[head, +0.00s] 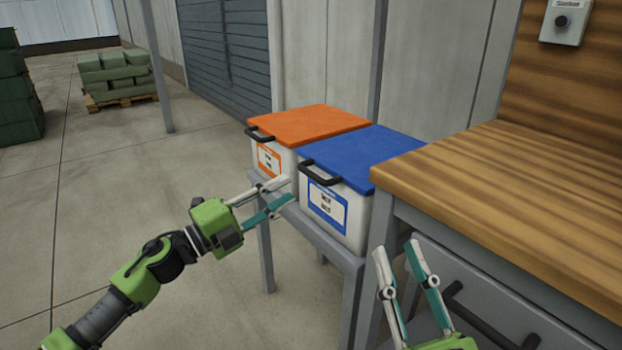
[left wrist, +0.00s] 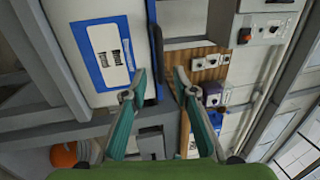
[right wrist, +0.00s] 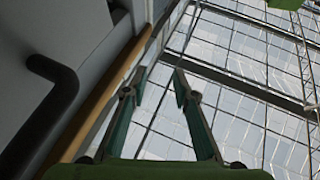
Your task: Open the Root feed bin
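Two white lidded bins stand side by side on a grey stand. The nearer bin has a blue lid (head: 365,157), a black handle (head: 320,173) and a blue-framed label (head: 327,204); its small two-line text seems to read Root feed. The other bin has an orange lid (head: 308,124) and a black handle (head: 259,135). Both lids are down. My left gripper (head: 290,189) is open and empty in front of the bins; in the left wrist view the blue bin's handle (left wrist: 157,52) shows beyond its fingertips. My right gripper (head: 398,246) is open and empty beside the bench.
A wooden-topped bench (head: 500,190) stands right of the blue bin. Its grey drawer has a dark handle (head: 480,318), near my right gripper. A grey control box (head: 565,22) hangs above. Stacked green sacks (head: 115,72) lie far left. The floor left of the stand is clear.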

